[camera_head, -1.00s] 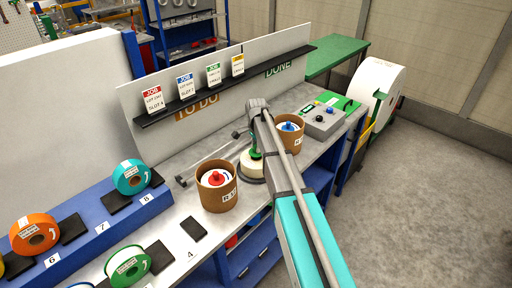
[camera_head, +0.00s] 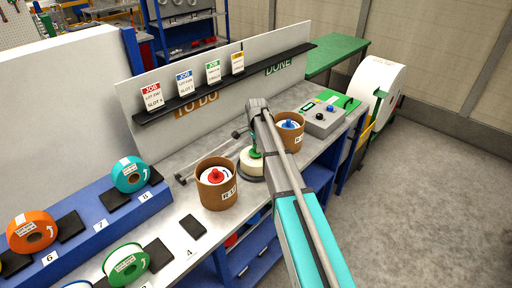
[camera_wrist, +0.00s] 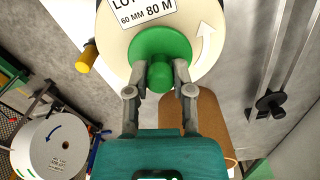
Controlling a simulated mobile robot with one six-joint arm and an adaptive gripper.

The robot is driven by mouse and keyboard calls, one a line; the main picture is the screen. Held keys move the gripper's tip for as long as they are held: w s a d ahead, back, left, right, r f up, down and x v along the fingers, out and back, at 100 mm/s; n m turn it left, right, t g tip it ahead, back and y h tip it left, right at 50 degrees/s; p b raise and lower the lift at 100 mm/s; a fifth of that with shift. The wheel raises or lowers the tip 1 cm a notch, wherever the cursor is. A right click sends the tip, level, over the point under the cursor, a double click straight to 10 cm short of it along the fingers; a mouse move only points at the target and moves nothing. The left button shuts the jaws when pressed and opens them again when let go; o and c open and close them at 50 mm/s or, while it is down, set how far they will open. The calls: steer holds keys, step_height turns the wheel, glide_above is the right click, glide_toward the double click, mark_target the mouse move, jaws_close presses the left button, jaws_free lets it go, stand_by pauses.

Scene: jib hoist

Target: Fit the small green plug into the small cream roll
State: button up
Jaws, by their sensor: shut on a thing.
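The small cream roll (camera_head: 250,168) lies flat on a dark round stand on the bench, partly behind my arm. In the wrist view the cream roll (camera_wrist: 205,42) shows its printed label and a white arrow. The small green plug (camera_head: 255,154) is at the roll's middle. In the wrist view the plug's green flange (camera_wrist: 150,42) covers the roll's centre, and its round knob is between my fingers. My gripper (camera_wrist: 160,76) is shut on that knob. I cannot tell whether the plug is seated in the core or just above it.
Brown tubs with a red-knobbed plug (camera_head: 216,177) and a blue-knobbed plug (camera_head: 290,126) stand on either side of the roll. A grey control box (camera_head: 324,122) is farther right. Metal rods lie behind the roll. Teal, orange and green rolls stand at the left.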

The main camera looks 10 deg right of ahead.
steer(key=shift+f+b, duration=0.6)
stand_by(0.7)
steer(key=o, duration=1)
stand_by(0.5)
